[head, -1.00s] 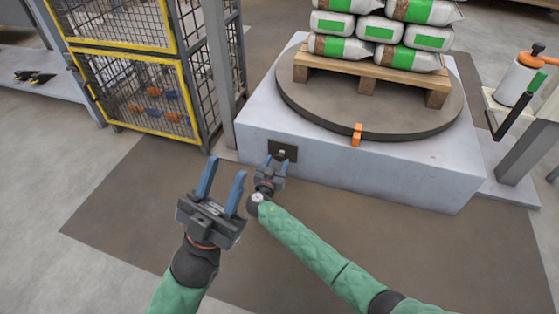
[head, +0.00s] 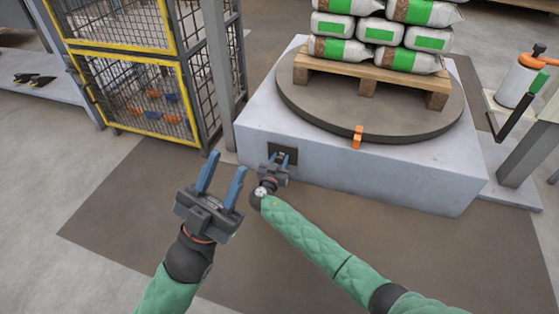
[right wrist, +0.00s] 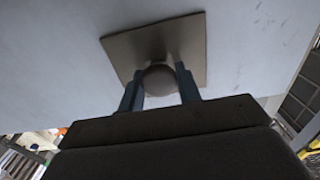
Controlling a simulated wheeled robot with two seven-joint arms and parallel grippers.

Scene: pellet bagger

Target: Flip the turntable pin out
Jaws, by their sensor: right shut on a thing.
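The turntable (head: 330,111) is a dark round disc on a pale block, with an orange piece (head: 357,136) at its front rim. A dark square plate (head: 292,150) is on the block's front face; the right wrist view shows it too (right wrist: 190,40). A dark round knob (right wrist: 159,79), which looks like the pin, stands out from the plate. My right gripper (head: 281,158) is shut on this knob, one blue finger on each side in the right wrist view (right wrist: 160,80). My left gripper (head: 227,164) is open and empty, in front of the block to the left.
A wooden pallet (head: 370,73) with stacked bags (head: 378,30) stands on the turntable. A yellow-framed mesh cage (head: 130,95) and a grey post (head: 219,80) are at the left. An orange-topped bottle (head: 516,82) is at the right. Floor before the block is clear.

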